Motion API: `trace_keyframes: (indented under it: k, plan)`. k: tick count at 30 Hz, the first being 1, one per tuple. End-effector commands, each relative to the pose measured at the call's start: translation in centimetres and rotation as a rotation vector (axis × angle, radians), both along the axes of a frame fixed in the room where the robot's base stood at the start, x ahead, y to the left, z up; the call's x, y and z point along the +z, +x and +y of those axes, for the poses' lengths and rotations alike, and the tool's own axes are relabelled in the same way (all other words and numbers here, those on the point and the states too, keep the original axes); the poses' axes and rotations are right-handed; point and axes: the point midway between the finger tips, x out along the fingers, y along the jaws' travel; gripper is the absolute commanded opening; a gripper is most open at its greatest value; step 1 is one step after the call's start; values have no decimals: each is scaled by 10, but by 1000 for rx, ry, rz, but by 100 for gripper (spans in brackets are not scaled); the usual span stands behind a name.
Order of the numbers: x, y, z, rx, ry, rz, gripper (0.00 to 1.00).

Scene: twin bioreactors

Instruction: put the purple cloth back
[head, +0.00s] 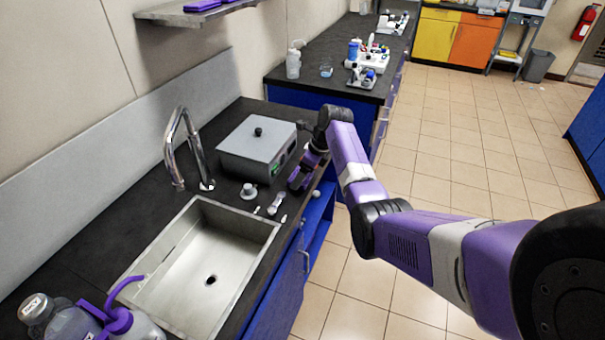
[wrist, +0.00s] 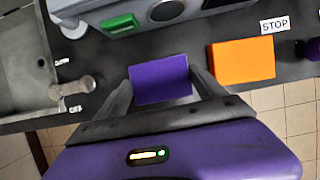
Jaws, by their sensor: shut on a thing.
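The purple cloth (wrist: 160,79) is a folded block between the two fingers of my gripper (wrist: 163,84) in the wrist view. My gripper is shut on it, over the dark counter near the front edge. In the head view my gripper (head: 303,180) is beside the grey box, and the cloth is hard to tell from the purple arm there. An orange folded cloth (wrist: 243,62) lies to the right of the held cloth in the wrist view, near a STOP label (wrist: 273,26).
A grey box with a black knob (head: 257,148) stands behind my gripper. A steel sink (head: 205,265) with a faucet (head: 181,150) is at left, with small fittings at its edge. Purple items (head: 203,5) lie on a wall shelf (head: 180,14). Bottles (head: 85,318) stand at the lower left.

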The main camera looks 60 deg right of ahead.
Motion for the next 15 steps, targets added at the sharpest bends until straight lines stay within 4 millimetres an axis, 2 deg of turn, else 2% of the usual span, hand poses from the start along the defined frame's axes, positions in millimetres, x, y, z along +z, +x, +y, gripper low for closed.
trace_keyframes:
  k: [2, 3, 5, 15]
  plan:
    - [-3, 0, 0, 0, 1, 0, 43]
    - [-2, 0, 0, 0, 0, 0, 89]
    - [-2, 0, 0, 0, 1, 0, 100]
    - [3, -1, 0, 0, 0, 0, 100]
